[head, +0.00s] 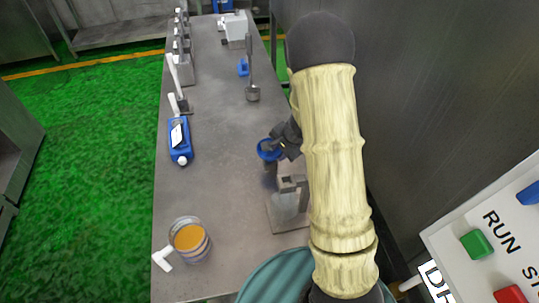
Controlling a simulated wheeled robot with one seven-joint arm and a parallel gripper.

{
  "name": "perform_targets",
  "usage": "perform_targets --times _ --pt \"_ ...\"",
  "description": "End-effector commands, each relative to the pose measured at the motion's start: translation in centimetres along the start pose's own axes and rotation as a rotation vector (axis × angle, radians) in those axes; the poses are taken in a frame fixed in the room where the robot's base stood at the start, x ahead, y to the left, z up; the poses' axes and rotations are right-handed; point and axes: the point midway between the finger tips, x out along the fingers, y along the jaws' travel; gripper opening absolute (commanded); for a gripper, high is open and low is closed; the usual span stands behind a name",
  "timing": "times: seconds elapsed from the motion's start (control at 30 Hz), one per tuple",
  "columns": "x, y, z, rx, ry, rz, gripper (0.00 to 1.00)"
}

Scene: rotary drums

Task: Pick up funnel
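A small blue funnel (267,154) shows right of the middle of the grey metal table, its round opening facing up. My gripper (279,146) is at the funnel's right rim, reaching in from the right under my arm. The fingers overlap the rim in the picture. They are too small and dark to tell whether they are open or shut on it. The lower part of the funnel is hard to make out against a dark patch below it.
A grey metal stand (287,211) is just in front of the funnel. A beaker of orange liquid (190,240) stands front left, a blue bottle (179,141) at the left edge. A ladle-like tool (252,92) is farther back. The table's centre-left is clear.

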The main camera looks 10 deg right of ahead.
Motion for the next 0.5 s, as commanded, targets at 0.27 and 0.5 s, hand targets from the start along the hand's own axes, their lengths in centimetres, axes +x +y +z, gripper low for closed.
perform_targets --times 0.27,0.5 --pt "0.1 0.1 -0.1 0.002 0.0 0.0 0.29" --pt "2.2 0.1 -0.2 0.004 -0.001 0.003 0.29"
